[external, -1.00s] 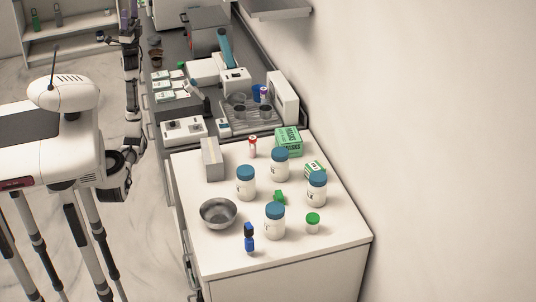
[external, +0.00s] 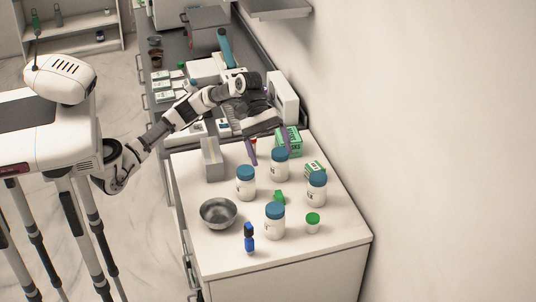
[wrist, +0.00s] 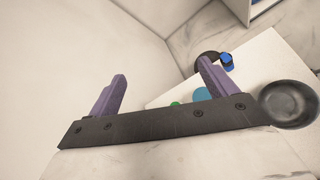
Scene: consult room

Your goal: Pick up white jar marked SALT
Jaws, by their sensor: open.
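Several white jars with blue lids stand upright on the white counter: a left one (external: 246,186), a back one (external: 279,168), a right one (external: 317,192) and a front one (external: 275,224). Their labels are too small to read, so I cannot tell which is marked SALT. My gripper (external: 270,145) is open and empty over the back of the counter, just behind the back jar. In the wrist view my gripper (wrist: 163,74) shows two purple fingers spread apart. A blue lid (wrist: 202,94) shows there, partly hidden by the gripper's dark bar.
A metal bowl (external: 218,213), a blue bottle (external: 249,238) and a small green-lidded jar (external: 313,223) stand near the front. A wall bounds the right side.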

